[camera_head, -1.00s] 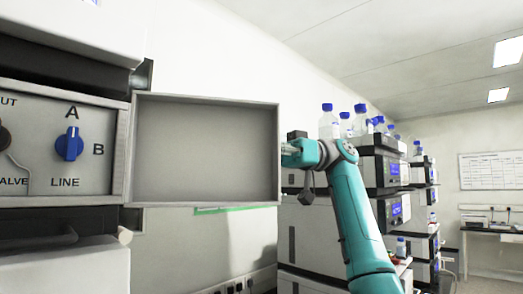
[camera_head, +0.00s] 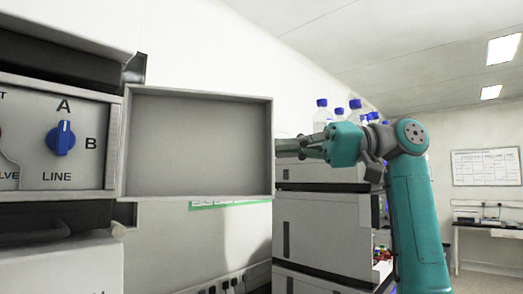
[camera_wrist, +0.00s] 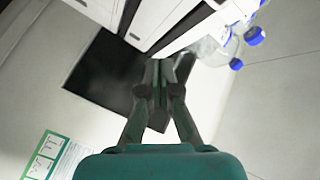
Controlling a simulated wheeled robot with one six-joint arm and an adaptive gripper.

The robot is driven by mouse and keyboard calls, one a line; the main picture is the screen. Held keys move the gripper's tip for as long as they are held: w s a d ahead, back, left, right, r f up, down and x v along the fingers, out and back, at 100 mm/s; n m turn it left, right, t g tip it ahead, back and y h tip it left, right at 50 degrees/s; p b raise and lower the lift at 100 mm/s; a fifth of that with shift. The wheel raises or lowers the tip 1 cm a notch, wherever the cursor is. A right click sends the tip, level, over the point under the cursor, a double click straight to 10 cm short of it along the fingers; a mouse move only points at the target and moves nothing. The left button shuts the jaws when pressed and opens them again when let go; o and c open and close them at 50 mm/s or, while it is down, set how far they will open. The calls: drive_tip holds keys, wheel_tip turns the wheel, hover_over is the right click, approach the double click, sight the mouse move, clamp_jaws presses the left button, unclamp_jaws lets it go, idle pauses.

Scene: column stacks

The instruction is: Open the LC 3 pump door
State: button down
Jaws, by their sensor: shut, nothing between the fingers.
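The pump door (camera_head: 198,145) stands wide open in the head view, swung out to the right of the pump front panel (camera_head: 85,170). Its pale, framed inner face is toward the camera. My gripper (camera_head: 284,147) is just right of the door's free edge with its fingers pointing left. Whether the fingertips touch the door or pass behind its edge cannot be told. In the wrist view my gripper (camera_wrist: 158,80) is shut with nothing between its fingers. The panel carries a blue knob (camera_head: 61,138) between the marks A, B and LINE.
White instrument stacks (camera_head: 325,232) with blue-capped bottles (camera_head: 322,115) on top stand behind and below my arm. Sockets (camera_head: 232,284) line the wall below the door. A table (camera_head: 487,226) stands at the far right, with open floor before it.

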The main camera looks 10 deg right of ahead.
sight(267, 147)
drive_tip(key=s+d+f+m+t, duration=0.1)
drive_tip(key=s+d+m+t, duration=0.3)
drive_tip(key=m, duration=0.6)
drive_tip(key=shift+s+a+f+m+t+h, duration=0.1)
drive_tip(key=shift+s+a+m+t, duration=0.25)
drive_tip(key=shift+a, duration=1.3)
drive_tip(key=shift+s+a+f+m+t+h, duration=0.1)
drive_tip(key=shift+s+a+m+t, duration=0.25)
drive_tip(key=shift+a, duration=1.25)
drive_tip(key=shift+s+a+m+t+h, duration=0.1)
drive_tip(key=shift+s+a+t, duration=0.3)
drive_tip(key=shift+a, duration=1.25)
drive_tip(key=shift+s, duration=0.1)
drive_tip(key=s, duration=0.2)
drive_tip(key=s+d, duration=0.1)
drive_tip(key=s, duration=0.2)
drive_tip(key=shift+d, duration=0.1)
